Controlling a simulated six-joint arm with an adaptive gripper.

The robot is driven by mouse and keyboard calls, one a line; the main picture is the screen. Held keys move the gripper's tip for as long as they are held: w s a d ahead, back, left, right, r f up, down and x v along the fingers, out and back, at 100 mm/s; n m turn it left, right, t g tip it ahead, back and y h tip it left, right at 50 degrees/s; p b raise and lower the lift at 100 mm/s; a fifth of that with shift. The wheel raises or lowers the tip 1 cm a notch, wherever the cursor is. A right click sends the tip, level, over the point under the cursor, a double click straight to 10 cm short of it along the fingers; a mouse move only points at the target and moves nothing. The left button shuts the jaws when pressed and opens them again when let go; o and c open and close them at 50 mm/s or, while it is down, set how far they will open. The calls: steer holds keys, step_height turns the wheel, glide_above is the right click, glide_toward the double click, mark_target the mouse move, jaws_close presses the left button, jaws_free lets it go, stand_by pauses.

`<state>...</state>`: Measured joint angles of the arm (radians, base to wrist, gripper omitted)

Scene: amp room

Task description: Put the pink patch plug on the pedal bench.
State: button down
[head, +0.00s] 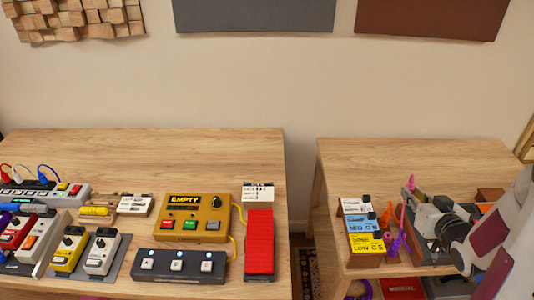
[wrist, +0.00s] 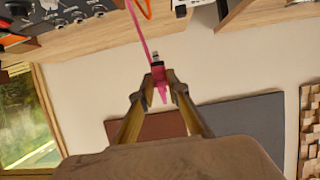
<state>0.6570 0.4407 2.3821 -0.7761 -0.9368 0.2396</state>
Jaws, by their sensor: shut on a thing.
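The pink patch plug (wrist: 158,76) is between the fingertips of my gripper (wrist: 160,90) in the wrist view. My gripper is shut on it, and its metal tip points away from my palm. A pink cable runs from the plug to the top edge. In the head view the pink plug (head: 411,184) shows small above the right table, at the end of my arm. The fingers are hard to make out there. The pedal bench appears to be the left wooden table (head: 120,150), which carries several effect pedals. My gripper is well to its right.
The right table (head: 370,155) holds labelled cards (head: 358,207) and orange and purple cables. A gap separates the tables. On the bench stand a yellow "EMPTY" unit (head: 205,200), a red pedal (head: 259,240) and a footswitch (head: 150,264). The bench's back strip is clear.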

steer(key=shift+r, duration=0.9)
steer(key=shift+w+a+r, duration=0.1)
steer(key=shift+w+a, duration=0.05)
steer(key=shift+w, duration=0.1)
steer(key=w+a+n+g+y, duration=0.2)
steer(key=w+a+n+y, duration=0.35)
steer(key=w+a, duration=1.4)
steer(key=w+a+n+g+y, duration=0.1)
steer(key=w+a+n+y, duration=0.1)
steer(key=a, duration=0.9)
steer(key=w+a+n+g+y, duration=0.1)
steer(key=w+a+n+y, duration=0.1)
steer(key=a, duration=0.8)
steer(key=shift+m, duration=0.25)
steer(key=shift+s+a+f, duration=0.1)
steer(key=shift+a+f, duration=0.05)
steer(key=shift+f, duration=2.4)
steer(key=shift+f, duration=0.15)
steer(key=shift+f, duration=3)
